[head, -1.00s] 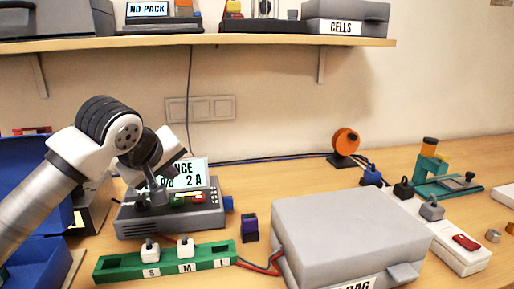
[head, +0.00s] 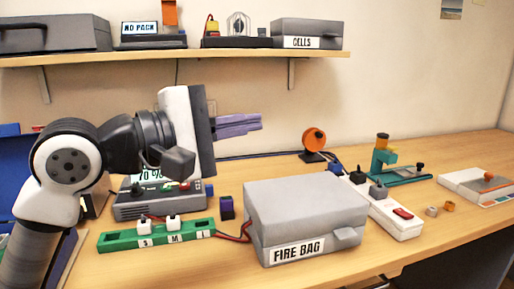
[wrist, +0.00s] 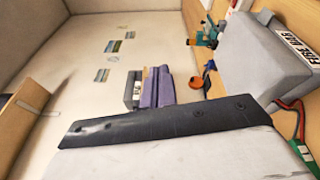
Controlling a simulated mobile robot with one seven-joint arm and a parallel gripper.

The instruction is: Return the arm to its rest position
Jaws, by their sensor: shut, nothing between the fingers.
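My arm is raised at the left of the head view. My gripper (head: 258,125) points right, with its purple fingers together and nothing between them. It is in the air above the bench, in front of the wall and apart from everything. In the wrist view the purple fingers (wrist: 158,88) also lie together and empty, with the wall behind them. My arm hides part of the grey charger (head: 150,205) and its display.
A grey fire bag box (head: 305,200) stands mid-bench, with a green S-M-L board (head: 185,236) to its left. A white power strip (head: 398,218) and a teal press (head: 385,165) are to the right. A shelf (head: 200,57) with boxes hangs above.

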